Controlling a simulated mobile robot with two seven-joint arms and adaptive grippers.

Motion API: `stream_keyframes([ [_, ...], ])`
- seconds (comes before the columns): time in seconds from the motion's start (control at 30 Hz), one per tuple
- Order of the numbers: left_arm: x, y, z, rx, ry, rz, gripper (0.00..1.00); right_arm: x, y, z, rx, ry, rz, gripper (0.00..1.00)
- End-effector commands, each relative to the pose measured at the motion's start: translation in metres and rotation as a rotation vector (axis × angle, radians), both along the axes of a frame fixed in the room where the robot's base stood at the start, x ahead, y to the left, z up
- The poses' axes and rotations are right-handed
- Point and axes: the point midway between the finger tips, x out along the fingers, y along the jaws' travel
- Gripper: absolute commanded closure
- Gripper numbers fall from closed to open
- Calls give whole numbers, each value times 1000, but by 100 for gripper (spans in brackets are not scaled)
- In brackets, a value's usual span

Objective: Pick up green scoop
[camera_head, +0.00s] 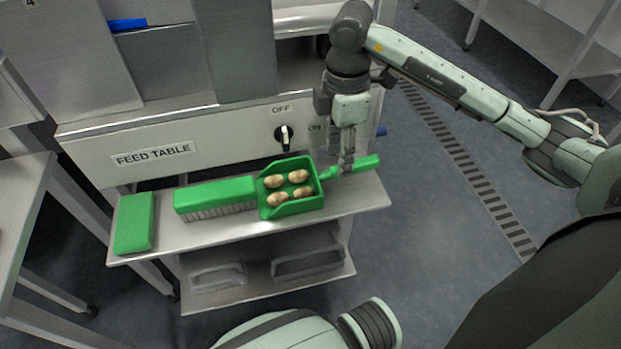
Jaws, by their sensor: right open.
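The green scoop (290,211) lies on the shelf in front of the feed table. Several pale tan dates (298,176) are in its square pan. Its handle (366,163) points right. My right gripper (347,165) is open and points down at the handle near the pan. The fingers overlap the handle in the picture; I cannot tell whether they touch it. My left gripper is out of view.
A green brush (214,195) lies left of the scoop, and a green block (134,222) lies at the shelf's left end. The shelf (180,233) has a narrow bare front strip. Behind is the feed table panel (225,145) with a black knob (284,137). Grey bins (308,263) sit below.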

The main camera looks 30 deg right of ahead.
Motion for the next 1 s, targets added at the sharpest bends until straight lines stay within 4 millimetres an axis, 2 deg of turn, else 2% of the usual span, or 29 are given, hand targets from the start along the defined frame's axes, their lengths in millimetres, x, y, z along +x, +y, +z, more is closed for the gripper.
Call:
stream_keyframes([
  [0.33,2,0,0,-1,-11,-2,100,-3,-3,-45,0,3,0,57],
  [0.67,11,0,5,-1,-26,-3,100,-2,-3,-51,-1,-1,0,58],
  [1.0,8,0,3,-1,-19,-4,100,-2,-3,-51,-1,0,1,100],
])
